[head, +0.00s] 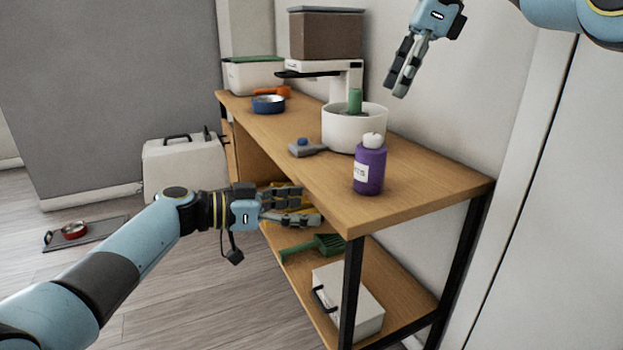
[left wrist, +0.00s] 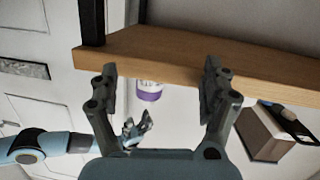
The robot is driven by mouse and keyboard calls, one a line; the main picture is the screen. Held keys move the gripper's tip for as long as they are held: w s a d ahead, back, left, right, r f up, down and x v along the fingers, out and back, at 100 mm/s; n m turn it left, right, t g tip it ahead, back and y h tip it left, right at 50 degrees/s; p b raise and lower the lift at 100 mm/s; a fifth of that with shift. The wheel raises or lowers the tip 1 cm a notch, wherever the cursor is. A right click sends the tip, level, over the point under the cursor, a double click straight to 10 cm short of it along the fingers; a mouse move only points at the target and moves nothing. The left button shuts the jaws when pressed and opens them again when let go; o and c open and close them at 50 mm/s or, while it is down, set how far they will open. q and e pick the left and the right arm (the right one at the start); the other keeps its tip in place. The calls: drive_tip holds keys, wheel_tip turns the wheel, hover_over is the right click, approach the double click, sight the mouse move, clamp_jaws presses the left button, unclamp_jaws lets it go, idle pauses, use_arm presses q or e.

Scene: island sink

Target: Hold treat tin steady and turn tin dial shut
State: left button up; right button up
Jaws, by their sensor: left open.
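The purple treat tin (head: 369,172) stands upright on the wooden worktop near its front corner, with a pale label and a white knob-like dial (head: 373,140) on top. In the left wrist view the tin (left wrist: 150,91) shows partly beyond the worktop edge, between my finger outlines but well away from them. My left gripper (head: 302,206) is open and empty, beside the worktop's side edge and below its surface, left of the tin. My right gripper (head: 398,82) hangs in the air above and behind the tin, apart from it; its finger gap is unclear.
A white pot (head: 340,129) with a green item stands behind the tin. A grey brush-like tool (head: 307,149) and a blue bowl (head: 268,104) lie farther left. The worktop edge (head: 330,205) lies between my left gripper and the tin. A lower shelf holds a white case (head: 349,299).

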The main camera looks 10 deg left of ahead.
use_arm(q)
drive_tip(key=m+h, duration=0.2)
approach(356, 168)
drive_tip(key=d, duration=0.2)
drive_tip(key=x, duration=0.5)
drive_tip(key=w+x, duration=0.1)
drive_tip(key=x, duration=0.4)
drive_tip(key=shift+w+d, duration=0.1)
drive_tip(key=c, duration=1.3)
